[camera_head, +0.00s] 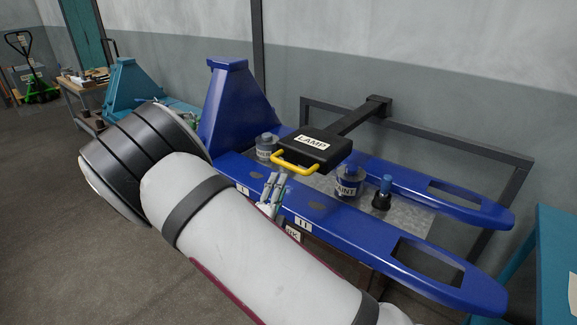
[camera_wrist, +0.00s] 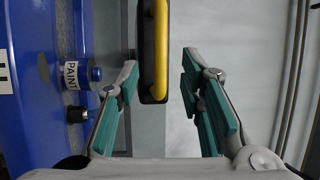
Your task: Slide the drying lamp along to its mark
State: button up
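The drying lamp (camera_head: 312,147) is a black box labelled LAMP with a yellow handle (camera_head: 290,168) on its near side. A dark arm joins it to a rail along the wall. My gripper (camera_head: 274,185) is open and empty, just below and in front of the handle. In the wrist view the yellow handle (camera_wrist: 161,45) lines up with the gap between my open fingers (camera_wrist: 160,78); I cannot tell whether it is between the tips. White labels sit on the near blue fork: one reads II (camera_head: 303,223), another (camera_head: 243,190) is partly hidden by my gripper.
A blue pallet-truck frame (camera_head: 395,255) with two forks lies under the lamp. A blue PAINT tin (camera_head: 348,182), a grey tin (camera_head: 266,147) and a small dark bottle (camera_head: 382,194) stand between the forks.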

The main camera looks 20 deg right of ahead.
aim_at(289, 165)
jog(key=x, duration=0.9)
jog(key=shift+w+d, duration=0.1)
grip_shut()
